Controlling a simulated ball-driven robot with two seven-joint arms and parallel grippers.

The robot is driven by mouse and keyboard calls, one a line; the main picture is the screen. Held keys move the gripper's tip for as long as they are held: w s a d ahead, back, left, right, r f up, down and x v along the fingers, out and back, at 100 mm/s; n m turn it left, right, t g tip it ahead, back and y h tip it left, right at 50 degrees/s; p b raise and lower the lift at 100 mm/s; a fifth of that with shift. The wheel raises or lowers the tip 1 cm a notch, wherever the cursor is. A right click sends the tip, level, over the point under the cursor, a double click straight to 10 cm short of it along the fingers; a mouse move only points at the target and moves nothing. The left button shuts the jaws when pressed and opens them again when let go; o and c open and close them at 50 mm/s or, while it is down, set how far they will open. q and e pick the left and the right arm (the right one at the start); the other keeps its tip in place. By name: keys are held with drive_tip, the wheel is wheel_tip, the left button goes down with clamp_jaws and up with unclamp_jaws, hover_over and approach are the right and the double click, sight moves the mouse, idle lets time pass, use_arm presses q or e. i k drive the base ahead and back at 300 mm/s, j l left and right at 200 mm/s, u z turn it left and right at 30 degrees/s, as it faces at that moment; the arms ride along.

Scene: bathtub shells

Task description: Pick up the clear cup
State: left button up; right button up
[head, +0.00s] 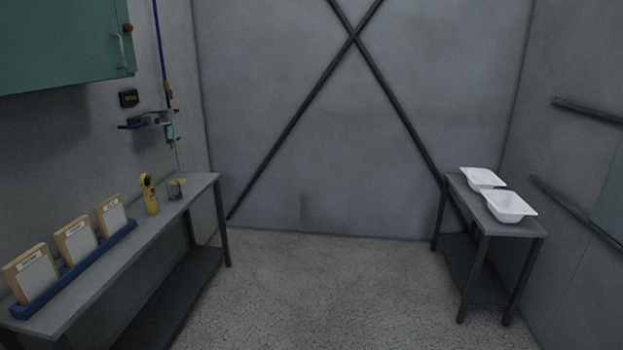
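A small clear cup (175,190) stands upright near the far end of the left bench. Something yellow shows at its rim; at this size I cannot tell what it is. It stands just right of a yellow handheld device (150,194). Neither of my grippers shows in the head view.
The left grey bench (150,235) also holds a blue rack (80,268) with several labelled boards. White tubs (509,205) sit on the right bench (520,229). A green cabinet (60,45) hangs above left. The floor (320,285) between the benches is clear.

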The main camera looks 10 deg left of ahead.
sight(174, 191)
drive_tip(key=i+u, duration=0.1)
drive_tip(key=i, duration=0.45)
drive_tip(key=i+u, duration=0.1)
drive_tip(key=i, duration=0.45)
drive_tip(key=i+l+u, duration=0.1)
drive_tip(key=i, duration=0.5)
drive_tip(key=i+l+u, duration=0.1)
drive_tip(key=i, duration=0.45)
drive_tip(key=i+l+u, duration=0.1)
drive_tip(key=i, duration=0.45)
drive_tip(key=l, duration=0.1)
